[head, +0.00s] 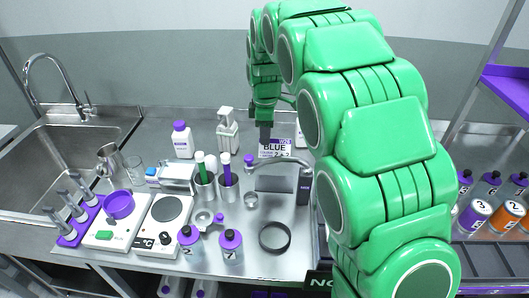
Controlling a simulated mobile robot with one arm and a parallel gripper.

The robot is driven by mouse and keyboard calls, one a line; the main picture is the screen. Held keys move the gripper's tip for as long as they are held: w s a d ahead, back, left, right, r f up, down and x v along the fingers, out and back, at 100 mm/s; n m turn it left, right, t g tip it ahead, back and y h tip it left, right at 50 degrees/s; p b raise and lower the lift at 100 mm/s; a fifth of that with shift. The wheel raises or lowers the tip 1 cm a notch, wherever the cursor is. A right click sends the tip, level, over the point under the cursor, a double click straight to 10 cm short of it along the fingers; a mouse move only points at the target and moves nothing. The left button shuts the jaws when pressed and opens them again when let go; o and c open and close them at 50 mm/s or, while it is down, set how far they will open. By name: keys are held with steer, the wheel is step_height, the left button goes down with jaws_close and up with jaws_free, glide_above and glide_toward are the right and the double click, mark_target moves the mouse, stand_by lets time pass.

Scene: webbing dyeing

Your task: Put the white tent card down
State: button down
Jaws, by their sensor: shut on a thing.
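The white tent card (276,149), with a purple strip and the word "BLUE" on it, is at the back middle of the steel bench in the head view. My gripper (265,132) points down at the card's upper left edge and is shut on it. The card is upright. I cannot tell whether its lower edge touches the bench.
A white bottle (182,140) and a pump dispenser (228,131) stand left of the card. Cups with purple and green tools (228,186), a black ring (274,238) and two purple-capped bottles (231,247) stand nearer. A sink (60,150) is at left.

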steer(key=shift+w+a+r, duration=0.1)
steer(key=shift+w+r, duration=0.1)
steer(key=shift+w, duration=0.2)
steer(key=shift+w+a+f, duration=0.65)
steer(key=shift+w+f, duration=1)
steer(key=shift+w, duration=0.55)
steer(key=shift+w+a+f, duration=0.7)
steer(key=shift+w+f, duration=0.9)
steer(key=shift+w, duration=0.55)
steer(key=shift+w+a+f, duration=0.65)
steer(key=shift+w+f, duration=1)
steer(key=shift+w, duration=0.55)
steer(key=shift+f, duration=1.5)
steer(key=c, duration=1)
jaws_free()
steer(key=shift+f, duration=0.1)
